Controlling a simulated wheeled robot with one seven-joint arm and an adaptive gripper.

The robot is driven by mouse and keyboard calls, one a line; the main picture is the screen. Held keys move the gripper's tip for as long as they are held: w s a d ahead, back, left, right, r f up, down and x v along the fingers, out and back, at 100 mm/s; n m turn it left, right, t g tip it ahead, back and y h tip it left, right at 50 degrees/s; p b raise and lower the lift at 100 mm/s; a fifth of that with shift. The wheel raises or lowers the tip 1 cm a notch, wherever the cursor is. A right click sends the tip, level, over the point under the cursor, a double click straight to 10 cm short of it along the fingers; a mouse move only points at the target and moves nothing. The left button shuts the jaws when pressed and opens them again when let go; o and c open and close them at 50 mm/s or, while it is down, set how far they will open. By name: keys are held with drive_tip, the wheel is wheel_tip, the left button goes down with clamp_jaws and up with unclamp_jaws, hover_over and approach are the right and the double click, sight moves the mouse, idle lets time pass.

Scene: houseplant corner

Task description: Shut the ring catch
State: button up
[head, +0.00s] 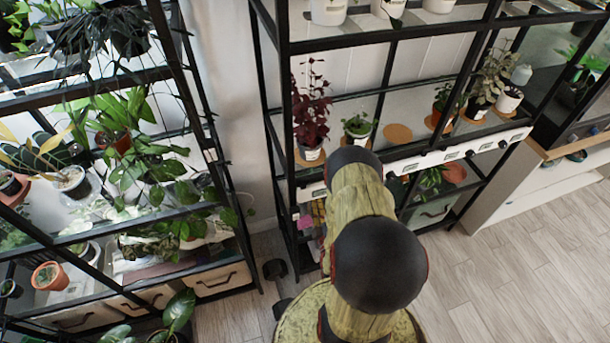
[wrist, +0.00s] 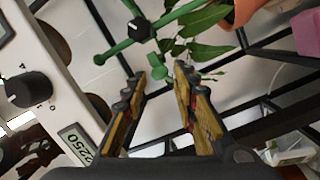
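In the wrist view, a green piece of thin rods (wrist: 115,52) meets at a black hub (wrist: 134,31). A short green tab (wrist: 159,73) hangs below the hub. I take this piece to be the ring catch, but cannot tell whether it is shut. My gripper (wrist: 160,74) is open, its two yellowish fingers apart. The tab shows in the gap between the fingertips; I cannot tell its depth or whether they touch it. In the head view my own arm covers this spot, and neither gripper nor catch shows.
A white panel with a black knob (wrist: 30,90) and a display (wrist: 76,144) lies left in the wrist view. Leaves (wrist: 195,24) and an orange pot (wrist: 247,10) are close above. In the head view, black shelf racks (head: 285,90) hold potted plants; wooden floor (head: 520,250) is open at right.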

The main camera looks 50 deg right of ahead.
drive_tip(key=b+x, duration=0.1)
drive_tip(key=x, duration=0.6)
drive_tip(key=shift+w+d+b, duration=0.2)
drive_tip(key=shift+w+b, duration=0.05)
drive_tip(key=shift+b, duration=0.05)
clamp_jaws()
idle(0.4)
